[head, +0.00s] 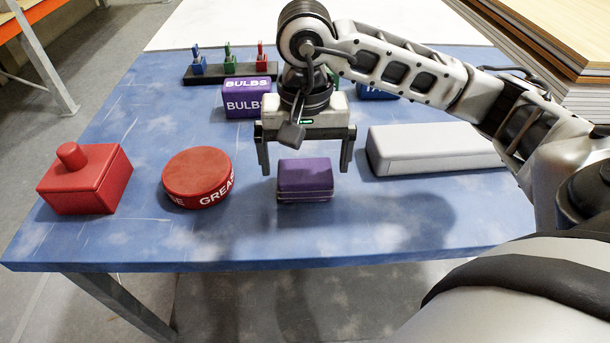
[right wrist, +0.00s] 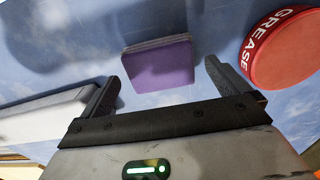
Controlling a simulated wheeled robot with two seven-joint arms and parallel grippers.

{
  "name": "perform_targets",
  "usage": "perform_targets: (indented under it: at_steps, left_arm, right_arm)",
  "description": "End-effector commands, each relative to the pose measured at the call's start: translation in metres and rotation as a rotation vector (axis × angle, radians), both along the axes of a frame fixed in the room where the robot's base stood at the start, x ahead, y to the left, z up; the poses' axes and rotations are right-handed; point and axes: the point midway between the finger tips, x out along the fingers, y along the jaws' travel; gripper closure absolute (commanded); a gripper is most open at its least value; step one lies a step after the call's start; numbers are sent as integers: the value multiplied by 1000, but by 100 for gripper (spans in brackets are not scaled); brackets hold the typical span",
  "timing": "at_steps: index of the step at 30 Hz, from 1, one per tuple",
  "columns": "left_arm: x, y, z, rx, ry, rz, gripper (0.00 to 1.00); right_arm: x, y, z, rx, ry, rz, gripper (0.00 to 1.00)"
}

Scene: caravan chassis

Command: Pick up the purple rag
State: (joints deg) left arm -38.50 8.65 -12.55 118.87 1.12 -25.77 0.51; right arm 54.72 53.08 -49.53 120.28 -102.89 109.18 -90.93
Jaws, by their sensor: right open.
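The purple rag (head: 305,179) is a small folded block lying on the blue table, near the middle of its front part. It also shows in the right wrist view (right wrist: 160,65), ahead of the fingers and between their lines. My right gripper (head: 305,172) is open and empty, with its fingers pointing down. In the head view its fingertips show on either side of the rag's upper part; I see no contact. In the right wrist view the two fingers (right wrist: 164,78) stand wide apart. My left gripper is not in view.
On the blue table (head: 110,240), a red grease tin (head: 198,178) and a red box with a knob (head: 86,180) stand left of the rag. A long white box (head: 430,150) lies to the right. A purple bulbs box (head: 243,100) and a dark rack (head: 228,74) are behind.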

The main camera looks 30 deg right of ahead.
Motion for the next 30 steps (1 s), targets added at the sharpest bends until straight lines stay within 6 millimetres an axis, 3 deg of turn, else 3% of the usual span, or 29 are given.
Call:
perform_targets:
  at_steps: [6, 14, 15, 19, 30]
  left_arm:
    - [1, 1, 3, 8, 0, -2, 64]
    - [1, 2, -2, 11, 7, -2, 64]
    - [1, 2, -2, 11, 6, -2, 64]
    - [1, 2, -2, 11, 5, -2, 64]
    - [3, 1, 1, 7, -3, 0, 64]
  right_arm:
    - [1, -1, -29, -1, 4, -2, 0]
    - [2, -1, -34, 0, 1, -2, 0]
    - [2, -1, -34, 0, 1, -2, 3]
    - [2, -1, -33, 0, 1, -2, 39]
    - [2, -1, -31, -1, -1, -1, 41]
